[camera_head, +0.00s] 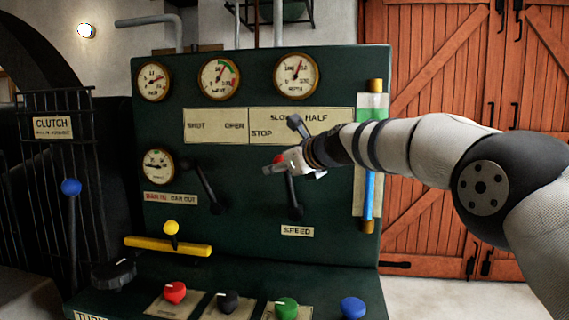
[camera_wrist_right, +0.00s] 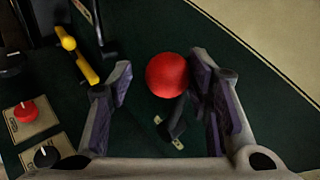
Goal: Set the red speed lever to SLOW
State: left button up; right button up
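The red speed lever's ball knob (camera_wrist_right: 173,75) is large in the right wrist view, between the two fingers of my right gripper (camera_wrist_right: 150,88). The fingers stand apart, with a clear gap on the knob's left; the right finger is close to it, and I cannot tell if they touch. In the head view my right gripper (camera_head: 288,163) covers most of the knob. The lever's black arm (camera_head: 292,197) rises nearly upright above the SPEED label (camera_head: 297,231). My left gripper is not in view.
Another dark lever (camera_head: 207,188) stands to the left on the green panel (camera_head: 240,230). A yellow bar with a knob (camera_head: 168,246) sits below. Red (camera_head: 175,292), black, green and blue knobs line the front ledge. A sight tube (camera_head: 369,200) is at the right.

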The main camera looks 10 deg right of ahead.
jog(key=shift+d+f, duration=0.25)
jog(key=shift+f, duration=0.2)
jog(key=shift+s+d+r, duration=0.1)
jog(key=shift+d+r, duration=0.05)
jog(key=v, duration=1.1)
jog(key=shift+s+a+r, duration=0.25)
jog(key=shift+s+r, duration=0.15)
